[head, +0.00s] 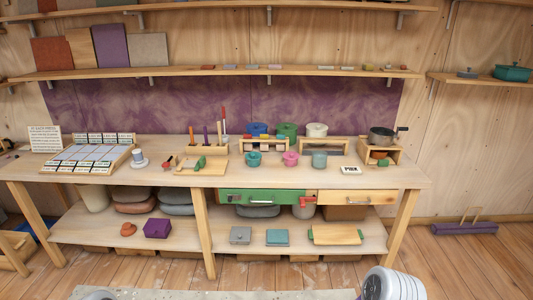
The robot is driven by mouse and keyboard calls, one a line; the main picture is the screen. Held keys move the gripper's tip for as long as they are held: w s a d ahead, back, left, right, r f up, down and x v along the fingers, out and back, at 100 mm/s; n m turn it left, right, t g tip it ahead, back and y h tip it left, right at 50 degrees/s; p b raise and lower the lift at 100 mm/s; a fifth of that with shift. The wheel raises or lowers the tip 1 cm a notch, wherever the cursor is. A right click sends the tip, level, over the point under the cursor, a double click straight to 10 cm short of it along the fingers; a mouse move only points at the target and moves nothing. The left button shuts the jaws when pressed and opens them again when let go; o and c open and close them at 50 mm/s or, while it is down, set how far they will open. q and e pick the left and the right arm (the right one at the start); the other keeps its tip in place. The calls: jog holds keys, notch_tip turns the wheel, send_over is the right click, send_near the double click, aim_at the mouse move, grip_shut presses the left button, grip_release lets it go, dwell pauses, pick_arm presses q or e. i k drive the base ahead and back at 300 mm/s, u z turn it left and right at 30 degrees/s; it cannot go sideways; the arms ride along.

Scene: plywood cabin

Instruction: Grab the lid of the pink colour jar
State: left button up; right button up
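A small pink jar (290,159) stands on the workbench top, between a teal jar (253,159) on its left and a grey-teal jar (319,159) on its right. It looks upright. A lid seems to sit on top of it, but the jar is too small here to make out the lid's edge or knob clearly. Neither gripper shows in the head view. Only white and grey parts of my own arms show at the bottom edge, well short of the bench.
Behind the jars stand wooden risers with blue, green (287,130) and white pots (317,130). A dark pan (381,135) sits on a stand to the right. A small sign (350,170) lies near the front edge. A green drawer front (262,196) is below.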

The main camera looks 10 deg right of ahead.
aim_at(291, 154)
jog(key=u, duration=0.85)
jog(key=i, duration=1.8)
jog(key=z, duration=0.6)
